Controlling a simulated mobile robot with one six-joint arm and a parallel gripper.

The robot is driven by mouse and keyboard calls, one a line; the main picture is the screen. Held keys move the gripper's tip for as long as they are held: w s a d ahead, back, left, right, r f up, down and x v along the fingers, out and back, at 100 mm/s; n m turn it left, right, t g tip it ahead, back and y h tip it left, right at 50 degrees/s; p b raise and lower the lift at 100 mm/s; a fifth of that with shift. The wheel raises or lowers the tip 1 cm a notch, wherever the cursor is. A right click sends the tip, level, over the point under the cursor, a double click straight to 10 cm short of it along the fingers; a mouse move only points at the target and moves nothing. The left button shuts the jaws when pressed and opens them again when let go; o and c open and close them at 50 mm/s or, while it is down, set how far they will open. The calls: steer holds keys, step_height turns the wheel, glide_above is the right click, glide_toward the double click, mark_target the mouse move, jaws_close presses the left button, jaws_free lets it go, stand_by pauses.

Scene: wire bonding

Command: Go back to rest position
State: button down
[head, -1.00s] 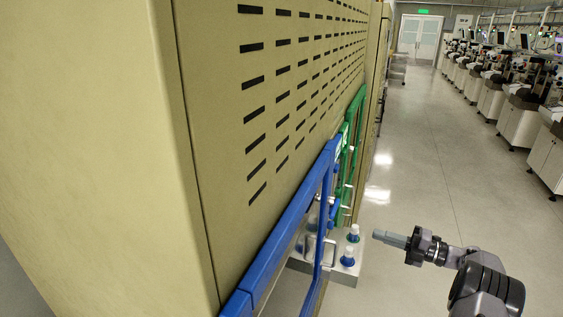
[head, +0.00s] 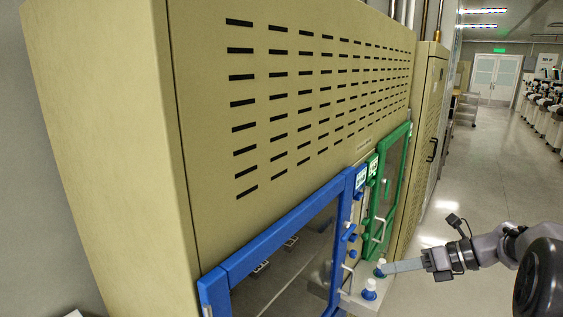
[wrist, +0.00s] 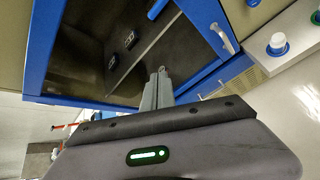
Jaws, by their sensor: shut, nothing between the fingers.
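My gripper (head: 388,268) is at the lower right of the head view, with its long grey fingers together and nothing between them. Its tips point left, in front of the cabinet and close in the picture to the small white-capped blue bottles (head: 370,289). I cannot tell whether it touches anything there. In the wrist view my gripper (wrist: 161,72) points up toward the blue-framed window door (wrist: 205,20).
A large beige cabinet (head: 215,150) with black slots fills the left. Its blue-framed door (head: 265,225) and green-framed door (head: 402,160) face the aisle. A pale ledge (head: 352,303) carries the bottles. The floor (head: 480,185) on the right is clear, with machines (head: 545,110) beyond.

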steer(key=s+a+r+n+g+h+b, duration=0.1)
steer(key=s+a+r+n+h, duration=0.15)
steer(key=s+a+n, duration=0.45)
steer(key=s+a+r+n+g+h+b, duration=0.1)
steer(key=s+a+r+n+h, duration=0.15)
steer(key=s+a+n, duration=0.45)
steer(key=s+a+f+n+t+h, duration=0.1)
steer(key=s+f+n+h, duration=0.1)
steer(key=s+n, duration=0.4)
steer(key=s+a+f+n+t+h+b, duration=0.1)
steer(key=s+f+n, duration=0.2)
steer(key=s+n, duration=0.3)
steer(key=s, duration=0.3)
steer(key=shift+s+a+n+t+h, duration=0.2)
steer(key=shift+a+n+t+h, duration=0.2)
